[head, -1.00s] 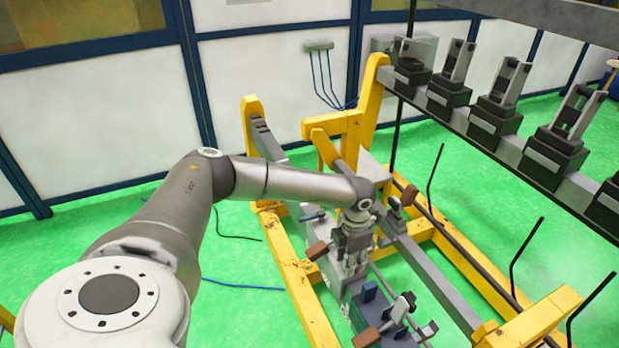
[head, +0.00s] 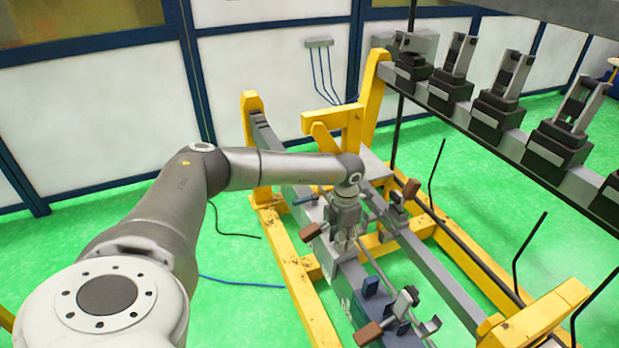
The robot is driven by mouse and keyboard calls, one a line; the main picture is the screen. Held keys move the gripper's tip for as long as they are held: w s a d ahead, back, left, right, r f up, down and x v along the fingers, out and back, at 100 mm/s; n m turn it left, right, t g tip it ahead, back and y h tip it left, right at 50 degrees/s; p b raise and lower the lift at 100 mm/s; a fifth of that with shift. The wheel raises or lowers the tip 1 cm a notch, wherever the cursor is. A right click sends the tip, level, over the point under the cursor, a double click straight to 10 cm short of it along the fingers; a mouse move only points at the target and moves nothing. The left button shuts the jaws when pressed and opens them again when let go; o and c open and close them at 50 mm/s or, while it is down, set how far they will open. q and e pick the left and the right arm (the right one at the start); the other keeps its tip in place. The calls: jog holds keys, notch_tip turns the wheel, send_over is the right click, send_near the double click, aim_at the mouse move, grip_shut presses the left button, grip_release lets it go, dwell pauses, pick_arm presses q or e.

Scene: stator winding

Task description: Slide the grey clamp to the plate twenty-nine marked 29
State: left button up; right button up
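My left gripper (head: 345,243) points down at the grey rail (head: 345,280) of the yellow frame. It is at a grey clamp with a brown handle (head: 312,231), which sticks out to its left. The gripper covers most of this clamp, and whether its fingers are closed on it is too small to tell. A second clamp with a brown handle (head: 368,333) and grey levers sits nearer on the rail, beside a dark blue block (head: 370,288). No number 29 is readable on any plate. My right gripper is out of view.
A yellow frame (head: 300,275) stands on the green floor. A parallel grey beam (head: 440,275) runs to the right, with another brown handle (head: 411,187) at its far part. A raised beam (head: 535,150) with several dark clamp blocks crosses the upper right.

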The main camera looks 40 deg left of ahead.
pick_arm(q)
jog(key=w+a+b, duration=0.1)
jog(key=a, duration=0.1)
jog(key=a+b, duration=0.1)
jog(key=a, duration=0.1)
jog(key=w+a+b, duration=0.1)
jog(key=a, duration=0.1)
jog(key=shift+w+a+f+b, duration=0.1)
jog(key=shift+w+a+b, duration=0.1)
jog(key=shift+w+b, duration=0.15)
jog(key=shift+a, duration=0.2)
jog(key=shift+w, duration=0.1)
jog(key=shift+w+a+b, duration=0.15)
jog(key=shift+a+b, duration=0.2)
jog(key=shift+a, duration=0.15)
jog(key=shift+d+p, duration=0.25)
jog(key=shift+p, duration=0.1)
jog(key=o, duration=0.3)
